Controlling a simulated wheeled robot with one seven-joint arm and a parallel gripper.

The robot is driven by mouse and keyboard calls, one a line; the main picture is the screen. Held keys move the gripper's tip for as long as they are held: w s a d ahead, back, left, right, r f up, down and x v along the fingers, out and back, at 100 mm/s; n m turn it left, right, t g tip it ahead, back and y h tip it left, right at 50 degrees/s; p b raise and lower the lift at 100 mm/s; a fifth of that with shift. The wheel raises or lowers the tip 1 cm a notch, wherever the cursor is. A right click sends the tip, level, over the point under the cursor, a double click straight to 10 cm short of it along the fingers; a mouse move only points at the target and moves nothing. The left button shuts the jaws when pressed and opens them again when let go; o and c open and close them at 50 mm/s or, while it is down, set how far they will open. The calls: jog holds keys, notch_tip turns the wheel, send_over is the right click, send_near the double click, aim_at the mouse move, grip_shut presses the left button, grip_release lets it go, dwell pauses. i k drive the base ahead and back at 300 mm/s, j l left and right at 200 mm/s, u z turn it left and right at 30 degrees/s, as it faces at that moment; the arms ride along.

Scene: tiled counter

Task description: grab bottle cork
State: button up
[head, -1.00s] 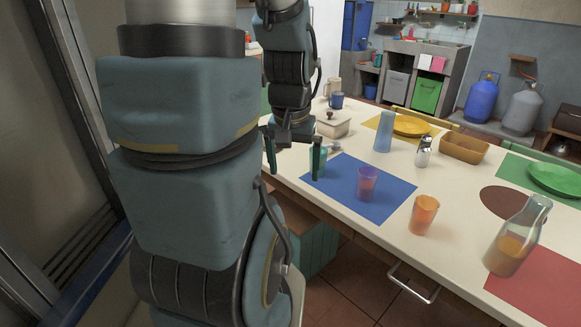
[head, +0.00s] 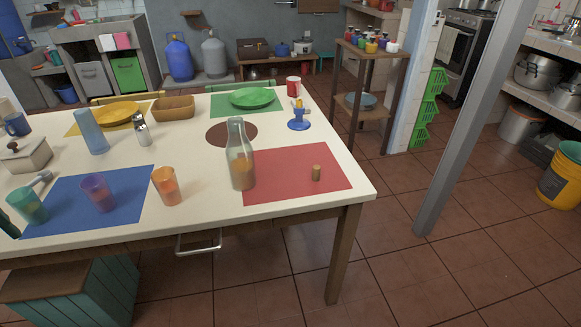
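The small brown bottle cork (head: 316,172) stands upright on the red placemat (head: 285,190) near the right end of the table. A clear glass bottle (head: 240,155) with orange liquid stands to its left, at the mat's left edge. The cork is apart from the bottle. Only a dark green sliver, which looks like a fingertip of my gripper (head: 8,226), shows at the left edge, far from the cork. The rest of the gripper is out of frame, so I cannot see its opening.
An orange cup (head: 166,186), a purple cup (head: 98,193) and a teal cup (head: 28,205) stand left of the bottle. A blue stand (head: 299,121) and a red mug (head: 293,86) are behind the cork. The floor (head: 440,270) right of the table is clear.

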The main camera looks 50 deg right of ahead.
aim_at(317, 169)
jog(key=k+l, duration=0.2)
jog(key=l, duration=0.25)
jog(key=k+l, duration=0.25)
jog(key=l, duration=0.2)
jog(key=k+l+u, duration=0.1)
jog(key=l, duration=0.35)
jog(key=k+l, duration=0.35)
